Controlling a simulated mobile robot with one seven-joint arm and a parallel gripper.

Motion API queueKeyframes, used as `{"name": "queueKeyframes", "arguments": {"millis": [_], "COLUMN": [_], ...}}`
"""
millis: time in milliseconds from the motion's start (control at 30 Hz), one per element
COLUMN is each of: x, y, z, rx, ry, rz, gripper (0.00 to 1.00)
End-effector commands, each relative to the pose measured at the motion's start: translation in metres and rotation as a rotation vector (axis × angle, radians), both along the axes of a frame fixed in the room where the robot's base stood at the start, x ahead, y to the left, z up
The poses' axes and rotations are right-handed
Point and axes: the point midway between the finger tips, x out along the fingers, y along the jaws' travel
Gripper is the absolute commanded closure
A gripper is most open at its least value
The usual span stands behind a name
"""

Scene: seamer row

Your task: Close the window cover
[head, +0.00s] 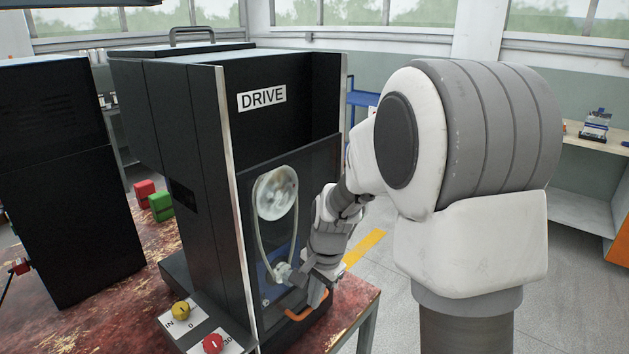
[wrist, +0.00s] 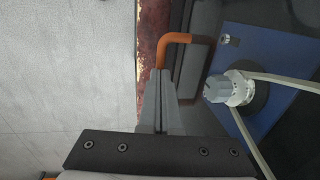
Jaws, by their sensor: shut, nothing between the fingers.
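The window cover (head: 318,190) is a dark, see-through panel on the front of the black machine labelled DRIVE. It stands upright across the lower front, with the pulley and belt showing at it. Its orange handle (head: 303,313) is low, near the bottom edge, partly hidden by my gripper (head: 317,292). In the wrist view, the bent orange handle (wrist: 176,38) lies just beyond the fingertips of my gripper (wrist: 160,72). The fingers are shut together and empty. Whether the tips touch the handle I cannot tell.
A pale pulley (head: 277,193) and a blue plate with a grey knob (wrist: 217,89) are close to my fingers. A yellow knob (head: 181,311) and a red knob (head: 213,343) sit on the front panel. Open floor (wrist: 65,70) lies beyond the worn red table (head: 110,290).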

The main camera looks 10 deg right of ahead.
Motion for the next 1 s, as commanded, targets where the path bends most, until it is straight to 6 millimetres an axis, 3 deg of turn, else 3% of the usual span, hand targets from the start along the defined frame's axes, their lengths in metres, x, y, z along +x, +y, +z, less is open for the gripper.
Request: {"name": "queueKeyframes", "arguments": {"millis": [33, 100, 300, 800, 1000], "x": [-0.001, 0.0, 0.0, -0.002, -0.001], "y": [0.0, 0.0, 0.0, 0.0, -0.002], "z": [-0.016, -0.026, -0.041, -0.048, -0.036], "rx": [0.0, 0.0, 0.0, -0.001, -0.001], "ry": [0.003, 0.002, 0.0, 0.007, 0.006], "rz": [0.0, 0.0, 0.001, 0.001, 0.001], "gripper": [1.0, 1.0, 1.0, 1.0, 1.0]}}
